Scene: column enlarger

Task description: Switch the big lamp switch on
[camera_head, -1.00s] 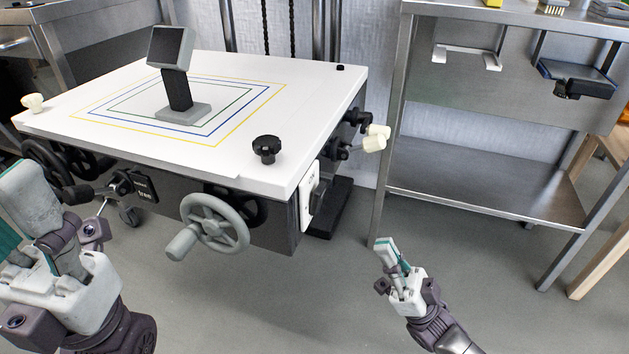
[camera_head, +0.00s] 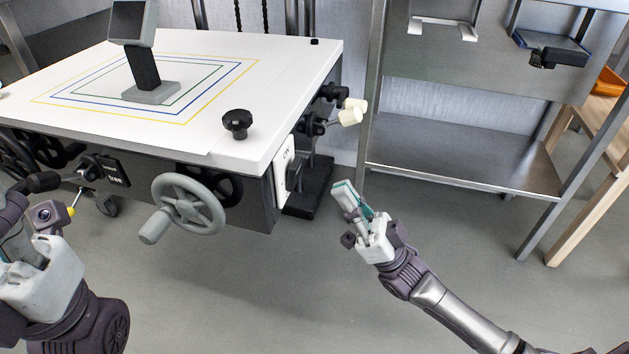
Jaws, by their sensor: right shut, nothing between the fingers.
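A white switch plate (camera_head: 281,172) with small lettering and a dark switch part (camera_head: 294,174) is on the right side of the enlarger table (camera_head: 230,205). I see it at a steep angle, and cannot tell the switch's position. My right gripper (camera_head: 342,188) is shut and empty. In the picture it is to the right of the plate and slightly lower, apart from it, with its fingers pointing up and left. My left gripper (camera_head: 14,225) is at the left edge, left of the grey handwheel. Its fingers are partly cut off, so I cannot tell whether it is open.
A grey handwheel (camera_head: 188,205) is on the table's front. A black knob (camera_head: 237,123) and a grey stand (camera_head: 150,92) are on the white top. A steel shelf (camera_head: 460,152) stands at right. The floor between is clear.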

